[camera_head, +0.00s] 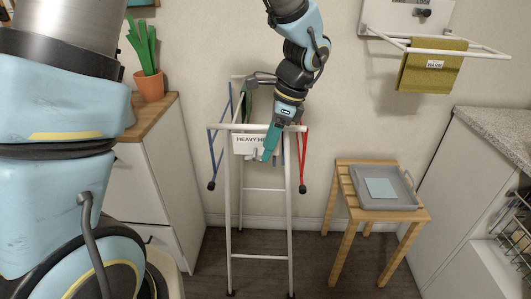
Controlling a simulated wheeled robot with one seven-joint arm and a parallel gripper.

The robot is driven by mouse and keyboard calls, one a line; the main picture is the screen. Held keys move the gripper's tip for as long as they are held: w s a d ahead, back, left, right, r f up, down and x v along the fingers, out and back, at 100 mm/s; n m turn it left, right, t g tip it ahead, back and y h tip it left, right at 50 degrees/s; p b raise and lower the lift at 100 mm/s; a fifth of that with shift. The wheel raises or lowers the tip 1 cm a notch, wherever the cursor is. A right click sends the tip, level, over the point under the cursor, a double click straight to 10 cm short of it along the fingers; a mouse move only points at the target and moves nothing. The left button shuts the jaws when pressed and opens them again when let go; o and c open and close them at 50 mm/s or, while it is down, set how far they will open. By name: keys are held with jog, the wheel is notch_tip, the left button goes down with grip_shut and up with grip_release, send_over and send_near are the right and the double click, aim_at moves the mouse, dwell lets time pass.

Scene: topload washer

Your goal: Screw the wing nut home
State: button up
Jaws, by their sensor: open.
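I cannot make out a wing nut for certain. A small dark knob-like part (424,13) sticks out of the white plate (395,14) on the wall at the upper right; I cannot tell if it is the wing nut. My gripper (267,156) has teal fingers that point down at the top of a white rack (228,180), in front of or beside a white sign (246,144) that reads "HEAVY HE…". The gripper partly hides the sign. It is open, with nothing visible between its fingers. The gripper is well left of and below the wall plate.
Blue and red bars (303,158) hang at the rack's sides. A wooden stool (345,183) holds a grey tray (402,202). A wall rail holds a yellow-green towel (428,77). Cabinets stand left and right; a potted plant (150,86) sits on the left one.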

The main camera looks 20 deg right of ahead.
jog(key=v, duration=0.8)
jog(key=shift+b, duration=0.3)
